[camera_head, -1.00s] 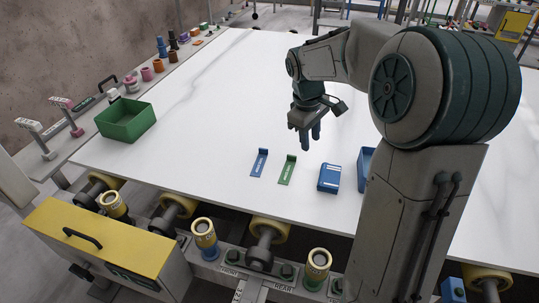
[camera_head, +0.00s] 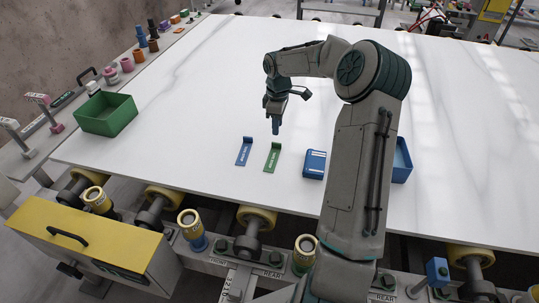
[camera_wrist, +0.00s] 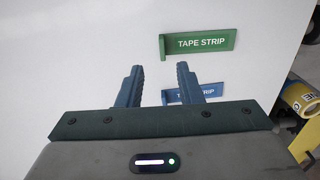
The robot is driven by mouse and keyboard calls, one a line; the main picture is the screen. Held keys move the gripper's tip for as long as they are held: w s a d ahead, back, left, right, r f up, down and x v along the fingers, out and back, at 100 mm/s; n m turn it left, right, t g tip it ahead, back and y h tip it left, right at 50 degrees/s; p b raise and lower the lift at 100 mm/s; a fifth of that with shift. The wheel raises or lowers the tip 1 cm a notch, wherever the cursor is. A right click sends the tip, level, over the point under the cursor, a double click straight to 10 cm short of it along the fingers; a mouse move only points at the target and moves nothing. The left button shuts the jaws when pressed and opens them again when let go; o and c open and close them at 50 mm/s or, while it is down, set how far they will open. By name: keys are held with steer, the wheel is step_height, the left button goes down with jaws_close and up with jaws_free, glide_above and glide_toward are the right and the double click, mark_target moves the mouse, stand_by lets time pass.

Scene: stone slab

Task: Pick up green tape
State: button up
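The green tape (camera_head: 272,157) is a thin strip with an upturned end, lying on the white slab (camera_head: 220,90). In the wrist view the green tape (camera_wrist: 199,42) reads "TAPE STRIP" and lies beyond my fingertips, a little to the right. The blue tape (camera_head: 244,151) lies just left of it. In the wrist view the blue tape (camera_wrist: 205,91) is partly hidden by my right finger. My gripper (camera_head: 275,128) is above the slab near the green tape. In the wrist view my gripper (camera_wrist: 158,80) is open, with nothing between its fingers.
A green bin (camera_head: 107,115) stands at the slab's left edge. A blue box (camera_head: 314,164) lies right of the tapes, and a blue bin (camera_head: 402,162) is partly behind my arm. A yellow cabinet (camera_head: 90,240) and rollers line the front. Much of the slab is clear.

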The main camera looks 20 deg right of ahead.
mark_target(273, 157)
steer(key=shift+a+f+p, duration=0.15)
steer(key=shift+f+p, duration=0.25)
steer(key=shift+f, duration=3.15)
jaws_close()
